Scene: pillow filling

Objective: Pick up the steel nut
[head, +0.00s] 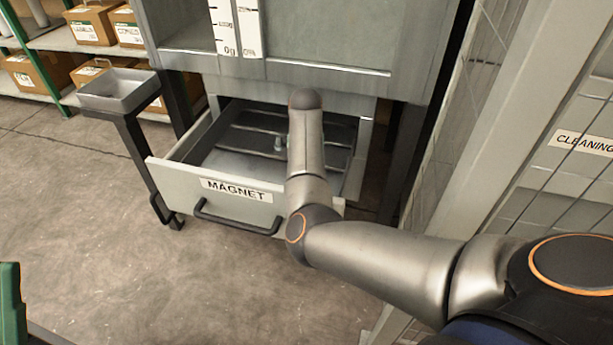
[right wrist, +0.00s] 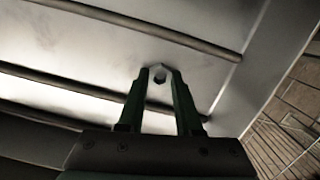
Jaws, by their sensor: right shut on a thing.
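The steel nut (right wrist: 160,75) is a small metal piece with a dark hole, held between the two green fingertips of my right gripper (right wrist: 159,80) in the right wrist view. The gripper is shut on it, over the ribbed metal floor of the open drawer marked MAGNET (head: 175,171). In the head view my right arm reaches down into the drawer and hides the gripper and the nut.
A grey tray (head: 118,92) on a stand is at the left. The cabinet (head: 330,38) rises behind the drawer. A mesh panel (head: 455,130) stands close at the right. The floor at front left is clear.

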